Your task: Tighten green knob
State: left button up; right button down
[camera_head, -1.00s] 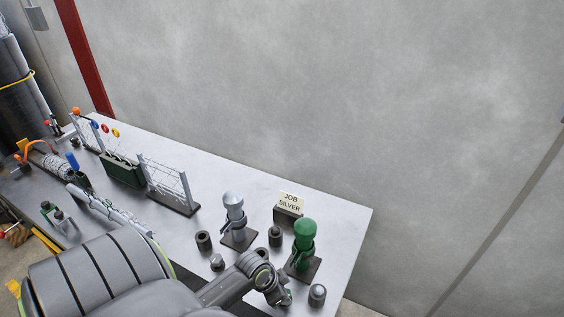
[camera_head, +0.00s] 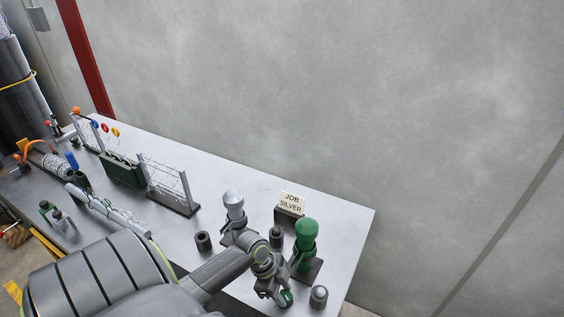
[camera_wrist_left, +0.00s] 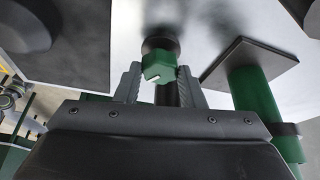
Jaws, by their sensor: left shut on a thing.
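The green knob (camera_wrist_left: 158,67) is faceted with a white mark and sits in front of a dark round part in the left wrist view. My left gripper (camera_wrist_left: 159,78) has one finger on each side of it and is shut on it. In the head view a bit of green, apparently the knob (camera_head: 286,298), shows at the end of my left arm. The green post (camera_head: 306,236) with a dark collar stands on a dark plate just behind it. My right gripper is not in view.
A silver post (camera_head: 233,204) stands left of the green one. A "JOB SILVER" sign (camera_head: 291,203) is behind them. Dark cylinders (camera_head: 203,242) (camera_head: 318,297) stand nearby. A wire mesh rack (camera_head: 167,183) is further left. The tabletop's right back (camera_head: 345,222) is clear.

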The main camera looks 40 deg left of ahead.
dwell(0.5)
pick_arm(q)
jog(key=o, duration=1)
jog(key=shift+b+v, duration=0.9)
jog(key=shift+v, duration=7.75)
jog(key=shift+w, duration=0.2)
